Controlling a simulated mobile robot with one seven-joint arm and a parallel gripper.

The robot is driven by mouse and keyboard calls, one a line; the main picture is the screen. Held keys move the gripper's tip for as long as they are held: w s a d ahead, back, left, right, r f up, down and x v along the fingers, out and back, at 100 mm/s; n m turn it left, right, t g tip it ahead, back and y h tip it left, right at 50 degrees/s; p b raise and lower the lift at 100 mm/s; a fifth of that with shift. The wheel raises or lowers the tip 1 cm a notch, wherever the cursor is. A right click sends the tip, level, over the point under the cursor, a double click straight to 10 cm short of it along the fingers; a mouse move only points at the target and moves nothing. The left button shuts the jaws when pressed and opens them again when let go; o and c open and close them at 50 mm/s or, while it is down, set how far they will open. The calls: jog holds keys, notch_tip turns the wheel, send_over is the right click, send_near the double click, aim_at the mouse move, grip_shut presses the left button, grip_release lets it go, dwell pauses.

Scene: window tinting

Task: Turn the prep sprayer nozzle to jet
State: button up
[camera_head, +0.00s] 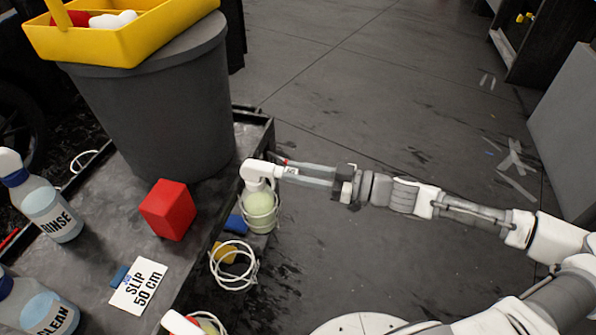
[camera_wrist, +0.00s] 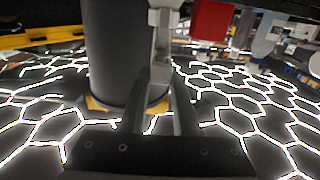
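The prep sprayer (camera_head: 262,210) has a white trigger head and a pale green body. It stands upright in a white wire ring at the cart's right edge. Its nozzle (camera_head: 281,170) points right, toward my gripper (camera_head: 288,172). The fingers look shut on the nozzle; the contact itself is partly hidden. The nozzle's setting cannot be read.
A grey bin (camera_head: 155,115) with a yellow tray (camera_head: 130,38) on top stands behind left. An empty wire ring (camera_head: 234,279) is nearer.

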grip_shut()
